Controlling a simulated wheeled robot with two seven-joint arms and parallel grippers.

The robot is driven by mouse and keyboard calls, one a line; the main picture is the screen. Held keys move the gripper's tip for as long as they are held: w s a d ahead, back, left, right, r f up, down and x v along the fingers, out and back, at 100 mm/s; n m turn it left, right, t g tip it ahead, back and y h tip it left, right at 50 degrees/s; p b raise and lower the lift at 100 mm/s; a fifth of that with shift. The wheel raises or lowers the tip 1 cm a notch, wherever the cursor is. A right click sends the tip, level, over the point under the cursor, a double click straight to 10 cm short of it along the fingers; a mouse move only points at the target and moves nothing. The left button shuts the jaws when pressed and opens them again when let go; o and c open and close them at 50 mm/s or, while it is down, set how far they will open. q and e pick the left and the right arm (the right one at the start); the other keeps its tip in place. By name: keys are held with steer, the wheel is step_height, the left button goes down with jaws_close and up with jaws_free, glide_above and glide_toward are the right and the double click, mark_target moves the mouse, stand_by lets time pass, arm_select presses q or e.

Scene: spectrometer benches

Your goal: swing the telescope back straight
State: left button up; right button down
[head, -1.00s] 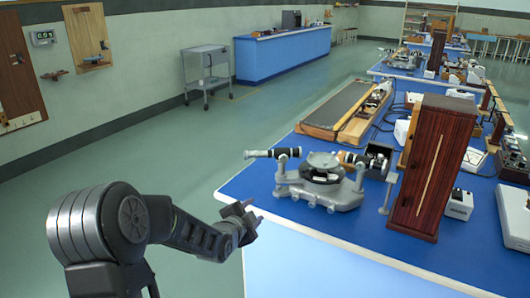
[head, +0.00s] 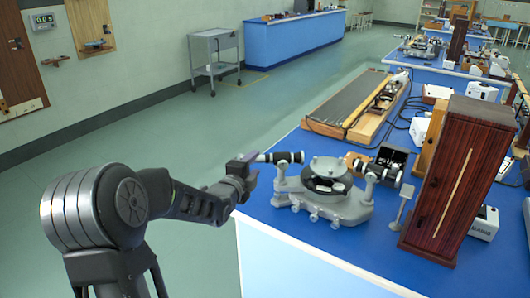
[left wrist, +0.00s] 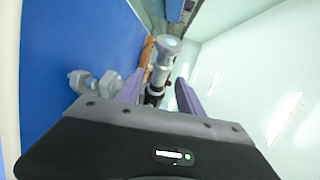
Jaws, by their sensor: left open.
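The spectrometer (head: 335,207) stands on the blue bench with a grey base and a round centre table (head: 328,168). Its telescope (head: 284,157), a black and grey tube, points left from the instrument toward the bench edge. The collimator (head: 357,163) is on the right side. My left gripper (head: 248,166) is at the telescope's outer end. In the left wrist view, the open purple fingers (left wrist: 160,93) stand on either side of the telescope (left wrist: 162,62), with gaps visible. In the head view the arm hides part of the fingers. My right gripper is not in view.
A tall dark wooden box (head: 459,180) stands right of the spectrometer, with a small stand (head: 403,207) between them. A long wooden apparatus (head: 350,103) lies behind. The floor left of the bench is clear; a grey cart (head: 214,62) stands farther back.

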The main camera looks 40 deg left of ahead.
arm_select(q)
steer(key=shift+s, duration=0.1)
steer(key=p+x, duration=0.1)
steer(key=x, duration=0.6)
steer(key=shift+w+p, duration=0.3)
steer(key=shift+w, duration=0.1)
steer(key=shift+a, duration=0.1)
jaws_close()
steer(key=shift+f, duration=0.1)
stand_by(1.0)
